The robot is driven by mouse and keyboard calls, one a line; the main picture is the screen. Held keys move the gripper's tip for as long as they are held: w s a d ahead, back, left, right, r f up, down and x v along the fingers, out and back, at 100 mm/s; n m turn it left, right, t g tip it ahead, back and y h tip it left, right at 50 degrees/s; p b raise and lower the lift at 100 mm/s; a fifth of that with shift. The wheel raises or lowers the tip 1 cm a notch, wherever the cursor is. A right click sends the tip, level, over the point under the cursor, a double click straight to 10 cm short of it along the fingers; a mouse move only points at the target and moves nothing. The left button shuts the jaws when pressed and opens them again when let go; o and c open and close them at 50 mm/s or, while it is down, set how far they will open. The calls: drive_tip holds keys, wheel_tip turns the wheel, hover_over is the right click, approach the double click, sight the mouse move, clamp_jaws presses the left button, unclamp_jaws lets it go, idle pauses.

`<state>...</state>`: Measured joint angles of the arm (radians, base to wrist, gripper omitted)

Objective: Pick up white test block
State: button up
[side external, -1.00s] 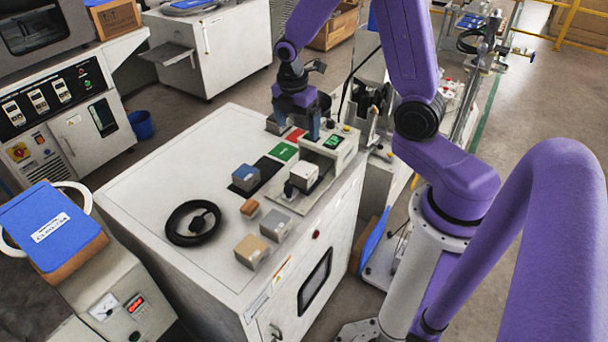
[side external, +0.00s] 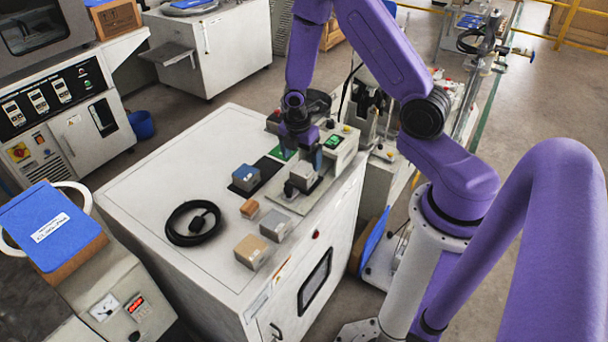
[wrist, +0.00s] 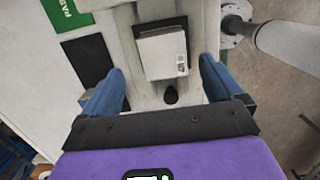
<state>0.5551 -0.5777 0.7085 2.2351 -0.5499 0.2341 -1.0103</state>
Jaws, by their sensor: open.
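The white test block (side external: 302,174) sits on the tester's light fixture plate on top of the white cabinet. In the wrist view the white test block (wrist: 163,56) has a small printed label and rests over a dark pad, ahead of and between my fingers. My gripper (side external: 301,163) points down over the block, with its blue fingers apart. In the wrist view my gripper (wrist: 162,72) is open and empty, one finger toward each side of the block. The gripper partly hides the block in the side view, and I cannot tell whether the fingertips reach down beside it.
On the cabinet top (side external: 150,190) lie a blue-topped grey block (side external: 246,177), a small orange-brown block (side external: 250,209), a tan block (side external: 250,252), a grey block (side external: 276,228) and a coiled black cable (side external: 193,223). A grey post (wrist: 285,45) stands right in the wrist view.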

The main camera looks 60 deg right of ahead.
sight(304, 169)
drive_tip(key=shift+s+d+f, duration=0.1)
drive_tip(key=shift+s+f, duration=0.05)
drive_tip(key=shift+f, duration=0.85)
drive_tip(key=shift+s+d+f, duration=0.1)
drive_tip(key=shift+f, duration=0.85)
drive_tip(key=shift+d+f, duration=0.1)
drive_tip(key=shift+f, duration=0.85)
drive_tip(key=c, duration=1.5)
drive_tip(key=shift+r, duration=0.1)
